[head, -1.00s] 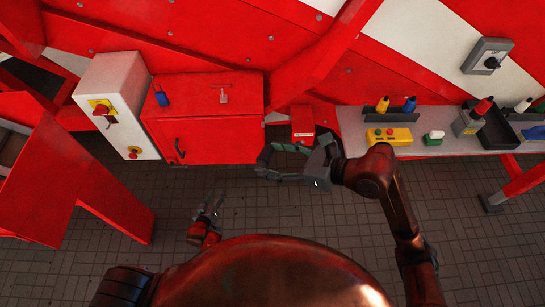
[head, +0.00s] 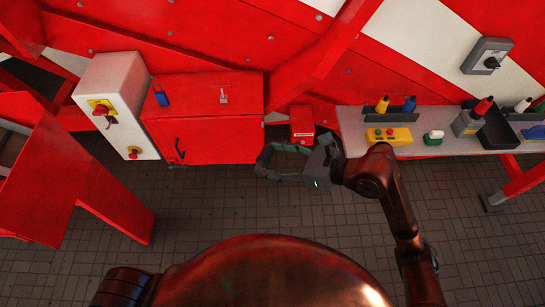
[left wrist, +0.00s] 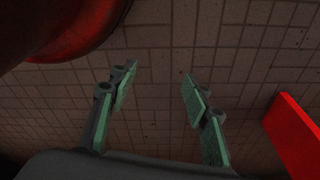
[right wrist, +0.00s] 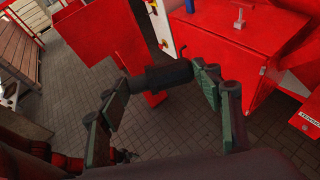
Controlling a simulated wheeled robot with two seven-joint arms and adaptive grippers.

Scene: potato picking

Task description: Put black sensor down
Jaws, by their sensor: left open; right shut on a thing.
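The black sensor (right wrist: 160,75) is a dark cylinder in the right wrist view. It lies crosswise between the fingertips of my right gripper (right wrist: 158,80), which is shut on it and holds it in the air. In the head view my right gripper (head: 264,163) hangs in front of the red cabinet's right edge, left of the workbench; the sensor is hard to make out there. My left gripper (left wrist: 158,80) is open and empty over the tiled floor in the left wrist view. It is out of the head view.
A grey workbench (head: 455,145) at right holds a yellow button box (head: 388,137), bottles and a black bin (head: 497,130). A small red box (head: 302,122) sits between them.

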